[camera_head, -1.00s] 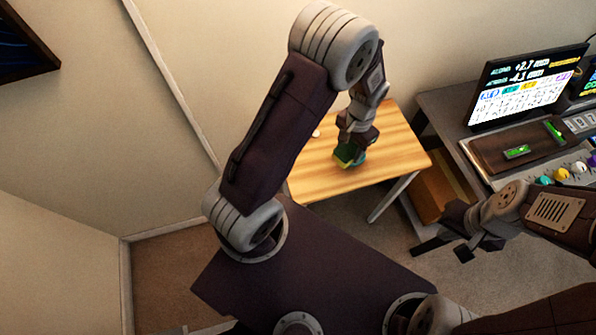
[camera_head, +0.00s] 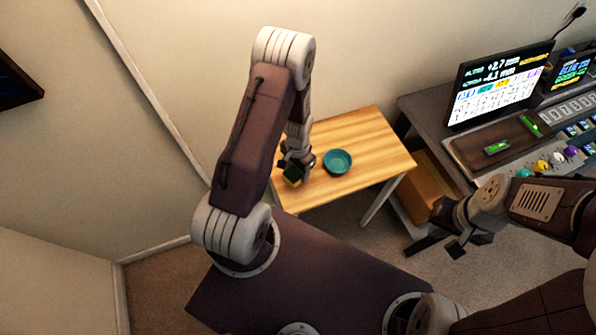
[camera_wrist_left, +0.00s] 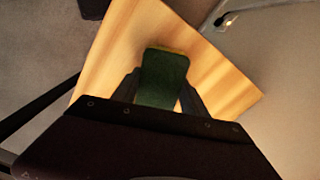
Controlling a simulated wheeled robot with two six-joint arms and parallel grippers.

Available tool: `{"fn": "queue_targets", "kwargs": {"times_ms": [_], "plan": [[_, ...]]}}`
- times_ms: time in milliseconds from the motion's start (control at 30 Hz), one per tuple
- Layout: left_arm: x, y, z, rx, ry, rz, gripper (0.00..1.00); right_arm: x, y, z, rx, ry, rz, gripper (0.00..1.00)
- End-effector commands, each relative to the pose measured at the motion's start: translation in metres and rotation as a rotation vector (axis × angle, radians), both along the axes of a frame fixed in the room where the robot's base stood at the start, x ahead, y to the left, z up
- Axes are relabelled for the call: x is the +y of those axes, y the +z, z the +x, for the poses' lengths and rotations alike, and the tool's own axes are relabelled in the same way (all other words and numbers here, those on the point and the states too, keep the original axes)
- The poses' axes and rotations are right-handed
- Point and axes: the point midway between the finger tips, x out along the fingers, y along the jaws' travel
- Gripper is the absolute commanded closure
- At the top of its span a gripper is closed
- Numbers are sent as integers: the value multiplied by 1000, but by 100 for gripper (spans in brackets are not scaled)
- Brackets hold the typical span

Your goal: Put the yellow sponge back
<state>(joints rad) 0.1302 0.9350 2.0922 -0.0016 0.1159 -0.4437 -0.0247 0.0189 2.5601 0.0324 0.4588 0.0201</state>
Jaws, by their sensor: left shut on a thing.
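The sponge (camera_head: 292,177) shows as a small dark green and yellow block at the left part of the wooden table (camera_head: 370,135). In the left wrist view the sponge (camera_wrist_left: 163,80) has a dark green face and a thin yellow edge at its far end. My left gripper (camera_head: 296,170) is shut on it, with one finger on each side. I cannot tell whether the sponge touches the tabletop. A teal bowl (camera_head: 338,161) stands on the table to the right of the sponge. My right gripper (camera_head: 440,246) is open and empty, away from the table.
A dark desk at the right carries a monitor (camera_head: 500,84) and a control panel with colored knobs (camera_head: 556,158). A cardboard box (camera_head: 428,185) stands below, beside the table. The table's right half is clear.

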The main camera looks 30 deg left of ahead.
Motion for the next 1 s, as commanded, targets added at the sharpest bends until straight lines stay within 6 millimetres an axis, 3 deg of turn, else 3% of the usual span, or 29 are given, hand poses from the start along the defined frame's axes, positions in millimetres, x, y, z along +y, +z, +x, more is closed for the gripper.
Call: {"fn": "queue_targets", "kwargs": {"times_ms": [100, 467, 500, 567, 867, 1000], "plan": [[0, -15, 0, 1, 0, 0, 87, 0, 2, 0, 0, 0, 0, 100], [0, -21, 1, -1, 0, 0, 87, 0, -2, 0, 0, 0, 0, 100], [0, -21, 1, -1, 0, 0, 43, 0, -1, 0, 0, 0, 0, 100], [0, -20, 1, -1, 0, 0, 27, 0, -1, 0, 0, 0, 0, 100], [0, -19, 1, -1, 0, 0, 27, 0, 0, 0, 0, 0, 0, 100], [0, -9, 2, -4, 0, 1, 27, 0, 1, 0, 0, 0, 0, 100]]}}
